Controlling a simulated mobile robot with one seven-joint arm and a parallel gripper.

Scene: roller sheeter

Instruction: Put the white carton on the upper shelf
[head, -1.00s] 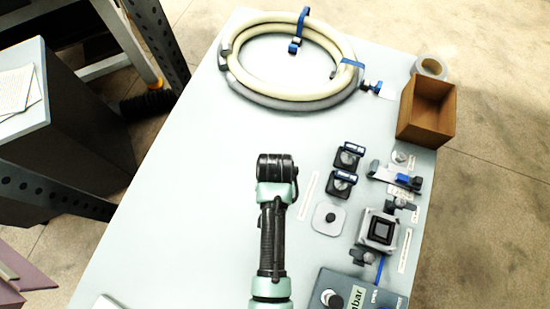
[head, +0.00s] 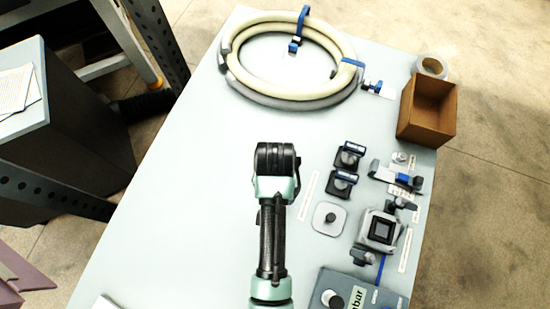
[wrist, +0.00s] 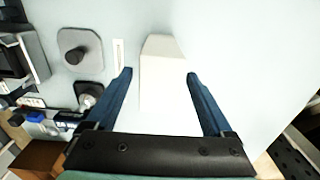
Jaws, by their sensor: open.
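In the wrist view, a plain white block-like thing, which looks like the white carton (wrist: 163,85), stands out against the pale tabletop. It lies between the two blue fingers of my gripper (wrist: 160,73). The fingers are open, with a gap visible on both sides of it. Its near end runs down toward the dark gripper body. In the head view, my arm covers this spot, so the carton and fingertips are hidden there. I cannot make out the upper shelf in either view.
On the table (head: 180,190), a coiled hose (head: 290,98) lies at the back. An open brown box (head: 427,112) is at the right edge. Several clamps and a knobbed square plate (head: 330,219) are right of my arm. Dark perforated posts (head: 158,38) stand left. The table's left side is mostly clear.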

